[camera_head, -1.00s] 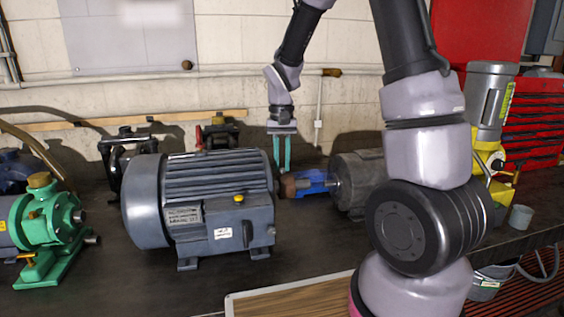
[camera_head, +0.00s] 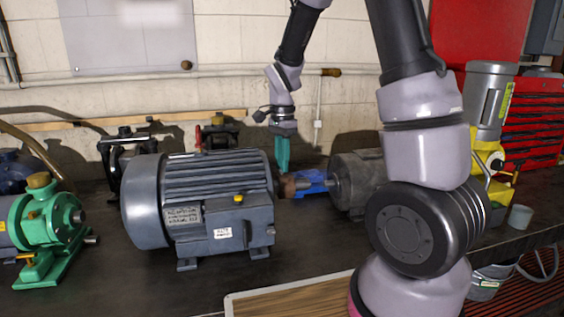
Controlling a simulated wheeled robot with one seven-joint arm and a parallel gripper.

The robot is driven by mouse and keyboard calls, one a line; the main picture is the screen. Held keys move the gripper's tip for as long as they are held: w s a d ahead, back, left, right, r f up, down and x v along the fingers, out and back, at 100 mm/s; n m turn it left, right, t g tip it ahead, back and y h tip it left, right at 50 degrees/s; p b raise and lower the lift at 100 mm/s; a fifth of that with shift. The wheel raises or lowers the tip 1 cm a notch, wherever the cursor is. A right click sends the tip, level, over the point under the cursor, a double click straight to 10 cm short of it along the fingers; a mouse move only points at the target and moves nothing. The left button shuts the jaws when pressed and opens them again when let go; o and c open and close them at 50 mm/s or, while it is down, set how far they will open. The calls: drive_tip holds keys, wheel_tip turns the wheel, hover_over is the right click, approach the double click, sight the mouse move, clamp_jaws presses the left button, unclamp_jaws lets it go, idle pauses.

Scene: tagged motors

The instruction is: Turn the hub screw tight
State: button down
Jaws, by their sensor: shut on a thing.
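The large grey motor (camera_head: 215,200) stands on the dark bench, with a yellow cap on top of its terminal box and a white tag. A brown, rusty hub (camera_head: 288,185) sits at its right end, beside a blue part (camera_head: 312,183). My gripper (camera_head: 283,166) points down just above the hub, with its teal fingers close together. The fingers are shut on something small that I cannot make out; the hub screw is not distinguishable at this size.
A second grey motor (camera_head: 356,180) stands right of the blue part, partly behind my arm. A yellow and grey machine (camera_head: 490,120) stands at the right.

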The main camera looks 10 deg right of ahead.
drive_tip(key=shift+r+m, duration=0.1)
drive_tip(key=shift+m, duration=1.1)
drive_tip(key=c, duration=0.8)
unclamp_jaws()
drive_tip(key=r, duration=1)
drive_tip(key=shift+w+d+r, duration=0.15)
drive_tip(key=shift+w+r, duration=0.1)
drive_tip(key=shift+r, duration=0.15)
